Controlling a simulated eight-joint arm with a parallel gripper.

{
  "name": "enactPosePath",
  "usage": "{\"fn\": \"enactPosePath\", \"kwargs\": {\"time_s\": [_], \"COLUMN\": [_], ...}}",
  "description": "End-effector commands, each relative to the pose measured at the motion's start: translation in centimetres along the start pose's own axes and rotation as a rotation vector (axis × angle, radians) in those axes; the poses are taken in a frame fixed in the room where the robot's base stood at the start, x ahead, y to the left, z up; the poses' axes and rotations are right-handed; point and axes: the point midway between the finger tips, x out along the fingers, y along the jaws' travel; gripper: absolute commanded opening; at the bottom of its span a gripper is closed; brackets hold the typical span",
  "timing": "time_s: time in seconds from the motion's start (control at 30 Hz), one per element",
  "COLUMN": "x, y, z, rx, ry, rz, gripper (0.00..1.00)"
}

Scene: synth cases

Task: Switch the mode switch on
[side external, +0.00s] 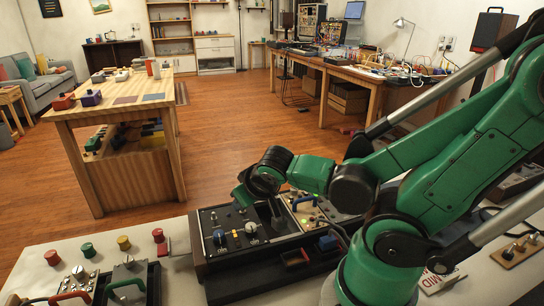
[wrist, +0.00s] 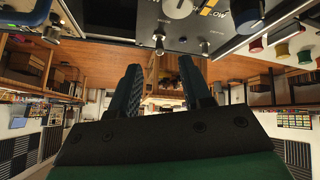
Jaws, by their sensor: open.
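A black control panel (side external: 236,250) with knobs and small metal levers lies on the bench under my arm. Its edge also shows at the top of the wrist view (wrist: 110,22). A round knob (wrist: 180,6) with a yellow mark and part of the label "LOW" sits there. Two metal toggle levers, a left one (wrist: 160,42) and a right one (wrist: 205,47), stick out from the panel.
A beige panel (side external: 308,212) with a blue handle adjoins the black one. Red, green and yellow knobs (side external: 123,243) and a handled box (side external: 128,282) stand at the front left. A wooden table (side external: 112,108) and an electronics bench (side external: 345,72) stand farther back.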

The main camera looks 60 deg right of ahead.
Motion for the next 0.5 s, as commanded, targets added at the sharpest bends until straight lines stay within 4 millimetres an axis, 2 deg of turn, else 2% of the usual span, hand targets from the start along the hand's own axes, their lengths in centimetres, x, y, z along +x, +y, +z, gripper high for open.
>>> {"fn": "enactPosePath", "kwargs": {"time_s": [0.2, 0.5], "x": [-1.1, -1.7], "y": [0.0, 0.0], "z": [0.1, 0.1], "rx": [-0.001, 0.000], "ry": [0.000, 0.001], "rz": [-0.001, -0.001], "gripper": [0.43, 0.43]}}
